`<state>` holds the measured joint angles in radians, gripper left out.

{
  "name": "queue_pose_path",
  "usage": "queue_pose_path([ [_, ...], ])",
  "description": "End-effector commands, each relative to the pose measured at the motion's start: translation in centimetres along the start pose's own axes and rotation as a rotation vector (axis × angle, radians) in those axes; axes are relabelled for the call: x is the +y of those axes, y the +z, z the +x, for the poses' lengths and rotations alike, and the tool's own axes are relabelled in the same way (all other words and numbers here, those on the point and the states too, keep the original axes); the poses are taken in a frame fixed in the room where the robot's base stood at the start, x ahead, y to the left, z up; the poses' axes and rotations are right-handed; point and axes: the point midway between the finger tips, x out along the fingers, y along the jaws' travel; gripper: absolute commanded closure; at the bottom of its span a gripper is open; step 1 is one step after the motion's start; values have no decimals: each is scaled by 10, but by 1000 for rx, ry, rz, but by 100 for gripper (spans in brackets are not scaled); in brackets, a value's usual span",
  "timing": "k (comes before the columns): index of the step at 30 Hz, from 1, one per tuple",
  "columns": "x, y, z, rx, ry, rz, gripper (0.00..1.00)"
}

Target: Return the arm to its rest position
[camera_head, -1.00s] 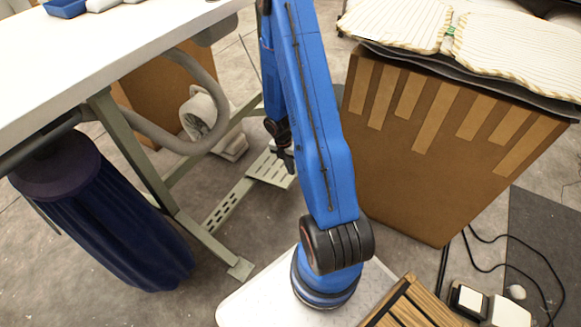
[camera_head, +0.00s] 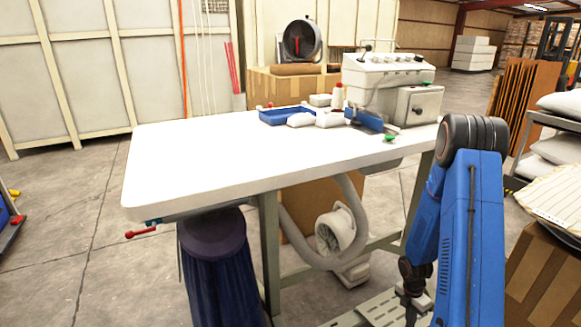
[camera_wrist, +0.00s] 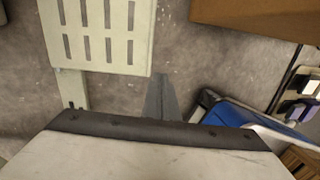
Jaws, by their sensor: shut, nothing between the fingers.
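My blue arm (camera_head: 472,230) stands at the right of the head view, bent at a black joint near its top. Its dark wrist hangs down beside the upper link, with my gripper (camera_head: 412,312) low near the bottom edge, partly cut off. In the wrist view, the grey fingers of my gripper (camera_wrist: 160,97) are together with nothing between them. They point over bare concrete beside a slotted pale metal plate (camera_wrist: 103,35).
A white sewing table (camera_head: 215,160) with a sewing machine (camera_head: 385,85) and blue tray (camera_head: 285,116) stands left of my arm. A dark blue cloth (camera_head: 220,265) hangs below it. A cardboard box (camera_head: 545,285) with striped fabric (camera_head: 555,205) is close on the right.

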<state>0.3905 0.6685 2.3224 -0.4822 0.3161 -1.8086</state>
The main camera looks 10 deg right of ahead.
Motion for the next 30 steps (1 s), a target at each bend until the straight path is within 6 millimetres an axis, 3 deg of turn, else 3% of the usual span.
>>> queue_pose_path([
  [14, 0, -18, -140, -80, 104, 403, 100],
  [30, -36, -75, -280, -60, 270, 886, 100],
])
